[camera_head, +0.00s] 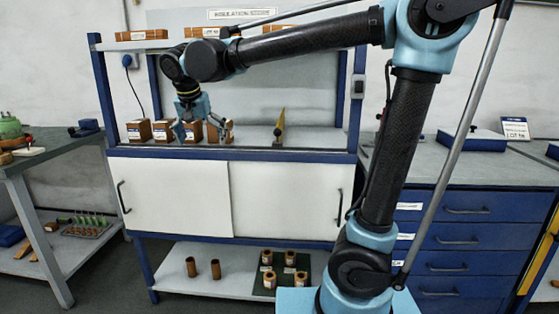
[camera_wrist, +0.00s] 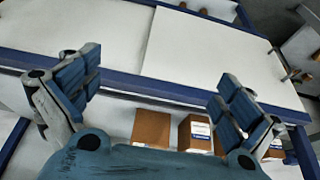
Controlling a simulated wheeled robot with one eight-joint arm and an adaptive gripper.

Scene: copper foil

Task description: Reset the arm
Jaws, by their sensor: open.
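My gripper (camera_head: 203,127) hangs at the end of my raised arm, in front of the blue-framed shelf unit (camera_head: 237,156). The wrist view shows the open gripper (camera_wrist: 152,100) as well, with a brown box (camera_wrist: 151,128) and a labelled brown box (camera_wrist: 194,134) seen between and below the fingers. I cannot tell how far the fingertips are from the boxes.
White sliding doors (camera_head: 285,200) close the unit below. Brown cylinders stand on the lower shelf, some on a dark green tray (camera_head: 307,264). A workbench (camera_head: 45,150) is left; blue drawers (camera_head: 455,235) are right.

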